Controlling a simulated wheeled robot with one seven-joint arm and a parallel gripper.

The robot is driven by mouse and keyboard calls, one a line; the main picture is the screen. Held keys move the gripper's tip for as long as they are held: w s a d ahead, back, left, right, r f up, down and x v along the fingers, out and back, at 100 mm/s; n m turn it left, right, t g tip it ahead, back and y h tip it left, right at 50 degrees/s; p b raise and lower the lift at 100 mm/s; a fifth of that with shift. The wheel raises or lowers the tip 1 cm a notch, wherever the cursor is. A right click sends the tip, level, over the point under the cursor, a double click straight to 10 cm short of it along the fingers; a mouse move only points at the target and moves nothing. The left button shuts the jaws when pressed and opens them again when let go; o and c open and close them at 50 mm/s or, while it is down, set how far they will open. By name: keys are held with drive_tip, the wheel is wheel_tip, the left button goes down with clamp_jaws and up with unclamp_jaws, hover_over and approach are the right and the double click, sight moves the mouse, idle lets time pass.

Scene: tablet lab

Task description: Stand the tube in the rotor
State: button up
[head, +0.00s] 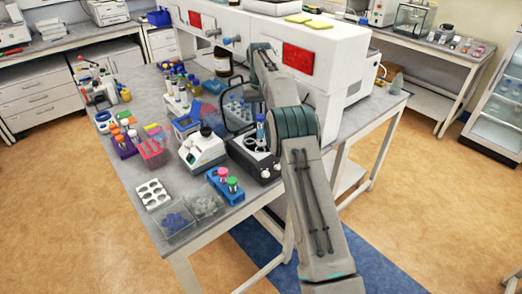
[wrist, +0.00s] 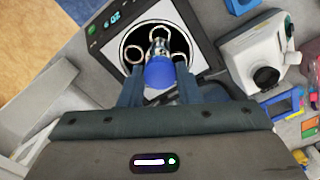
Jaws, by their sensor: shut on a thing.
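In the wrist view my gripper (wrist: 159,80) is shut on the tube (wrist: 159,71), which shows its blue cap between the fingers and its clear body beyond. The tube is over the opening of the small centrifuge (wrist: 196,49). Ring-shaped holes of the rotor (wrist: 133,55) show around it in the dark bowl. I cannot tell whether the tube's lower end is inside a hole. In the head view the tube (head: 260,131) is above the centrifuge (head: 246,159), with my arm just right of it.
A white device with a dark round part (head: 203,149) stands left of the centrifuge. A blue rack (head: 225,185) with capped tubes is in front. Clear bins (head: 205,205) and a white holed rack (head: 152,194) lie near the bench's front edge. A large white machine (head: 320,55) stands behind.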

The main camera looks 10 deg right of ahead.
sight(260, 134)
drive_tip(key=shift+f, duration=0.1)
idle(0.3)
drive_tip(key=shift+f+b, duration=0.8)
drive_tip(key=shift+f, duration=0.95)
drive_tip(key=shift+f, duration=0.25)
drive_tip(key=shift+f, duration=0.25)
drive_tip(key=shift+f, duration=0.2)
drive_tip(key=shift+f, duration=0.4)
drive_tip(key=shift+f+b, duration=0.35)
drive_tip(key=shift+f, duration=0.1)
drive_tip(key=shift+f+b, duration=0.35)
drive_tip(key=shift+f, duration=0.4)
drive_tip(key=shift+f, duration=0.45)
